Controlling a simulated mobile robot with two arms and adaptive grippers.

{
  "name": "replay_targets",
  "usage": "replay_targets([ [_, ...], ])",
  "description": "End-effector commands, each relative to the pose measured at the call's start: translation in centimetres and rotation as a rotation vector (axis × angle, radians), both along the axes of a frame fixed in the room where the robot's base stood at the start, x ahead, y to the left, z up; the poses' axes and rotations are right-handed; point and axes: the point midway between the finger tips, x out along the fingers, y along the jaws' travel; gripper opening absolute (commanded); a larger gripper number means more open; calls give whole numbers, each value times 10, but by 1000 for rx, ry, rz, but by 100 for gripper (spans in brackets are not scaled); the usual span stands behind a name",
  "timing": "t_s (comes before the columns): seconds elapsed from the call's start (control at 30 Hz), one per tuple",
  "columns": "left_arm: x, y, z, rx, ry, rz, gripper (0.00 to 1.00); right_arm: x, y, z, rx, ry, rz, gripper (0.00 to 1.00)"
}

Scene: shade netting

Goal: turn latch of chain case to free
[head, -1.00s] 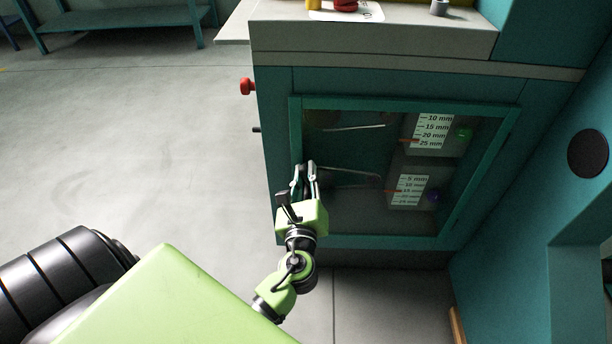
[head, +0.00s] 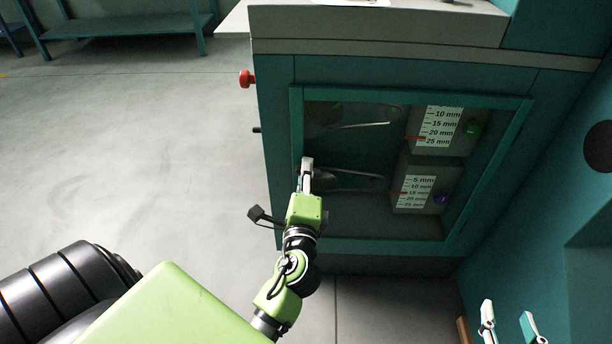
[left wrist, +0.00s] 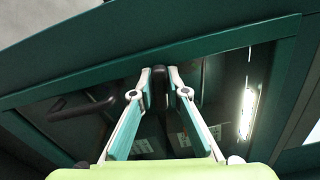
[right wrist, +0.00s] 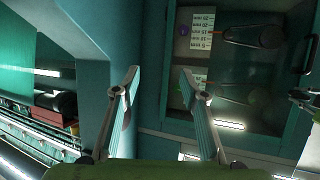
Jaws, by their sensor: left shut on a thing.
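The chain case has a teal-framed glass door (head: 297,130) on the front of the teal machine. My left gripper (head: 307,163) is at the left edge of this door. In the left wrist view, the left gripper (left wrist: 160,73) is shut on a black latch (left wrist: 160,92), with one finger on each side. The fingers hide most of the latch in the head view.
Behind the glass are two scale cards (head: 438,127) with a green knob (head: 472,129) and a purple knob (head: 440,198). A red button (head: 246,78) sticks out of the machine's left side. A teal wall (head: 560,235) stands at the right. The floor at left is clear.

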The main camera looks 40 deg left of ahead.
Motion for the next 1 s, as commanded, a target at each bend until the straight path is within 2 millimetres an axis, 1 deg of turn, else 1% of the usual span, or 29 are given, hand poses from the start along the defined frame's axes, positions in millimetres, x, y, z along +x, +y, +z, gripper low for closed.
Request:
replay_targets([
  [0.1, 0, 1, -2, -65, -39, 2, 0, 11, 6, 21, 26, -110, 8, 40],
  [0.2, 0, 1, -2, -108, -66, 3, 0, 16, 9, 37, 45, -183, 12, 40],
  [0.4, 0, 1, -2, -162, -100, 3, 0, 20, 13, 58, 68, -275, 18, 40],
  [0.6, 0, 1, -1, -184, -112, 2, 0, 22, 14, 66, 76, -310, 20, 40],
  [0.97, 0, 1, -1, -185, -113, 2, 0, 22, 14, 67, 76, -312, 20, 40],
  [1.0, 0, 1, -2, -185, -113, 2, 23, 22, 14, 67, 76, -312, 20, 40],
])
